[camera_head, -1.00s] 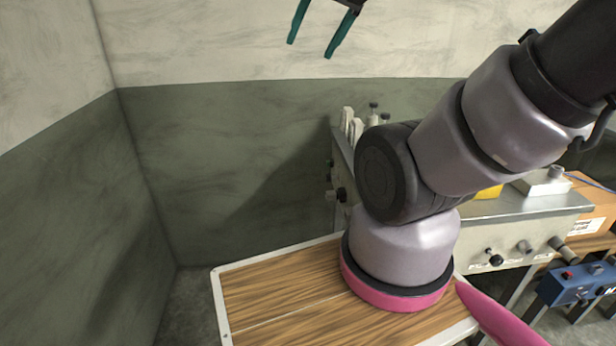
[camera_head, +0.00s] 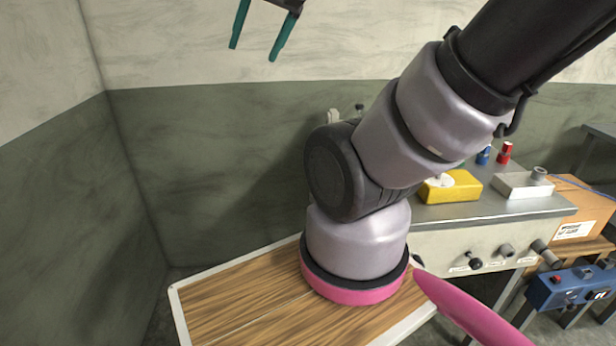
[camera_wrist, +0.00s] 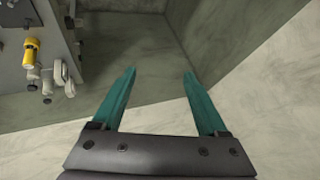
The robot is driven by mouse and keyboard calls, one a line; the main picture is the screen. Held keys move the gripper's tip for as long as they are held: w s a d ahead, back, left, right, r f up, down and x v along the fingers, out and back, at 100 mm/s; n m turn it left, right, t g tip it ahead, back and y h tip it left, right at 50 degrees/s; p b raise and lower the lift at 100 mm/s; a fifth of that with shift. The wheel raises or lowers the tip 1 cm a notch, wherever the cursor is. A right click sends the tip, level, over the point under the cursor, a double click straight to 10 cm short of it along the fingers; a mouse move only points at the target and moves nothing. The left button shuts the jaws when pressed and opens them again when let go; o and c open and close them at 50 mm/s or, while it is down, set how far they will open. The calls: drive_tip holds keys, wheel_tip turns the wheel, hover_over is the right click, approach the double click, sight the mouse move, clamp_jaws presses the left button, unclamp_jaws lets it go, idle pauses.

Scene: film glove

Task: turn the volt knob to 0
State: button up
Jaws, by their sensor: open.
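Several knobs sit on the front panel of the grey metal bench (camera_head: 440,240) at the right of the head view: a black knob (camera_head: 475,262) and two grey knobs (camera_head: 507,250). Their labels are too small to read, so I cannot tell which one is the volt knob. My gripper (camera_head: 253,50) is at the top left of the head view, high in front of the pale wall, open and empty. In the wrist view my gripper (camera_wrist: 160,73) shows two teal fingers spread apart with nothing between them. It is well away from the knobs. My arm hides the bench's left part.
A blue device (camera_head: 572,288) and a cardboard box (camera_head: 580,210) are at the far right. The wall corner area at left is clear.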

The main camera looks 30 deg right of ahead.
drive_tip(key=w+d+f+m+g+h, duration=0.1)
drive_tip(key=w+d+f+m+g, duration=0.15)
drive_tip(key=w+d+f, duration=0.4)
drive_tip(key=w+d+f+m+g+h, duration=0.1)
drive_tip(key=w+d+f+m+h, duration=0.2)
drive_tip(key=w, duration=0.7)
drive_tip(key=w+d+f+m+g, duration=0.25)
drive_tip(key=w+d+m, duration=0.25)
drive_tip(key=w, duration=0.4)
drive_tip(key=w+d+f+m+g+h, duration=0.1)
drive_tip(key=w+d+f+m, duration=0.2)
drive_tip(key=f, duration=0.4)
drive_tip(key=w+d+f+m, duration=0.1)
drive_tip(key=w+d+f, duration=0.35)
drive_tip(key=f, duration=0.35)
drive_tip(key=d+f+m, duration=0.1)
drive_tip(key=d+f, duration=0.2)
drive_tip(key=f, duration=0.6)
drive_tip(key=d+f+m+g, duration=0.1)
drive_tip(key=d+f, duration=0.3)
drive_tip(key=f, duration=0.5)
drive_tip(key=d+f+m+g+h, duration=0.1)
drive_tip(key=d+f+m, duration=0.1)
drive_tip(key=f, duration=0.7)
drive_tip(key=shift+s+d+f+m, duration=0.1)
drive_tip(key=shift+s+d+m, duration=0.1)
drive_tip(key=shift+d, duration=0.25)
drive_tip(key=shift+s+d+f+m, duration=0.1)
drive_tip(key=shift+s+d, duration=0.1)
drive_tip(key=shift+d, duration=0.25)
